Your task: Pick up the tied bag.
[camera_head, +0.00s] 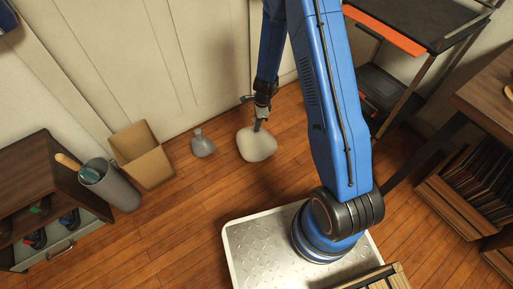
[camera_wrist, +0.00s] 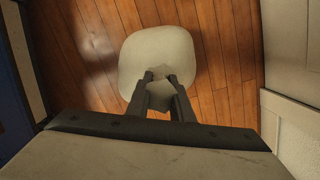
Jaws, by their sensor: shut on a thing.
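A pale, rounded, full-looking bag (camera_head: 257,147) is below my gripper (camera_head: 258,124), near the back wall in the head view. In the wrist view the bag (camera_wrist: 160,50) fills the upper middle. My gripper (camera_wrist: 158,76) is shut on its gathered neck, and a flared tuft shows between the fingers. Part of the neck is hidden by the fingers. The bag is at or close above the floor; I cannot tell whether it touches.
A smaller grey bag-like or jug-like thing (camera_head: 202,145) stands left of the bag. Further left are an open cardboard box (camera_head: 146,166), a grey bin (camera_head: 117,188) and a cabinet (camera_head: 40,175). A dark shelf cart (camera_head: 405,30) stands right. Wooden floor (camera_head: 190,225) in front is clear.

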